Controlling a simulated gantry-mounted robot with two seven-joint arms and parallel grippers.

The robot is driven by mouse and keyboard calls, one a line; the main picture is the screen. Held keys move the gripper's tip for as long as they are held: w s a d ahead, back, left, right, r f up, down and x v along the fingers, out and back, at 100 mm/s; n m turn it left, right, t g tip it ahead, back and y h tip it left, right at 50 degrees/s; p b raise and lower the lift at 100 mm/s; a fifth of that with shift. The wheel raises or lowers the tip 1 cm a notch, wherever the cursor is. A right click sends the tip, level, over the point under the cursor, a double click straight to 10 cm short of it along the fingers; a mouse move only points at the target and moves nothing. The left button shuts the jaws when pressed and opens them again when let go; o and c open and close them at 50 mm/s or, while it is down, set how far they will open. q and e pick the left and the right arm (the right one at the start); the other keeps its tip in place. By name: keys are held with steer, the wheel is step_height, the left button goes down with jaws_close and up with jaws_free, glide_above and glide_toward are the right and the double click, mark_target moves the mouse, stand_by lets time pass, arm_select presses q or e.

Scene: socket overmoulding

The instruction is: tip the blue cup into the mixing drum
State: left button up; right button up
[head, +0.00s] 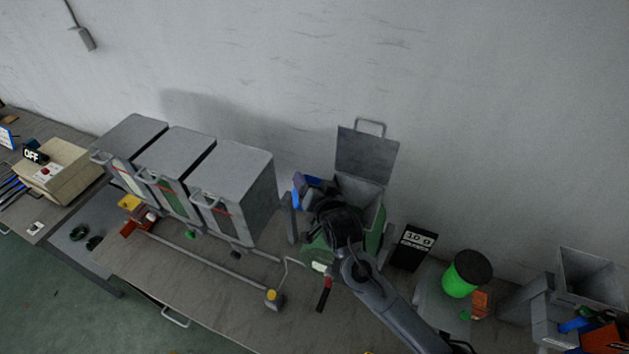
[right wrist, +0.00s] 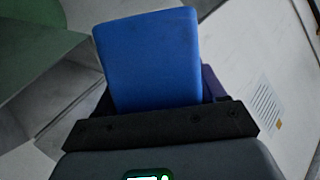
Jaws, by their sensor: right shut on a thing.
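The blue cup (head: 298,186) is held in my right gripper (head: 314,192), mostly hidden behind it in the head view. In the right wrist view a broad blue face of the cup (right wrist: 150,60) stands up from the dark jaw (right wrist: 165,128). My right gripper is shut on it, at the upper left of the mixing drum's opening. The mixing drum (head: 372,222) is green with a grey square mouth, and its lid (head: 366,152) stands open against the wall side. My right arm covers part of the drum. The cup's tilt and contents cannot be told. My left gripper is not in view.
Grey lidded bins (head: 236,175) stand left of the drum. A display reading about 10 0 (head: 413,246) and a green canister with a dark top (head: 461,280) stand to the right. A grey hopper (head: 590,277) is at far right. The front bench (head: 205,290) is mostly clear.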

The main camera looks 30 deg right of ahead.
steer(key=shift+w+a+f+n+g+h, duration=0.15)
steer(key=shift+a+f+n+g+h, duration=0.5)
steer(key=shift+a+f+n, duration=0.35)
steer(key=shift+a+n+h, duration=0.55)
steer(key=shift+n+h, duration=0.3)
steer(key=shift+n, duration=0.25)
steer(key=shift+r, duration=0.1)
steer(key=shift+r, duration=0.1)
steer(key=shift+r, duration=2.15)
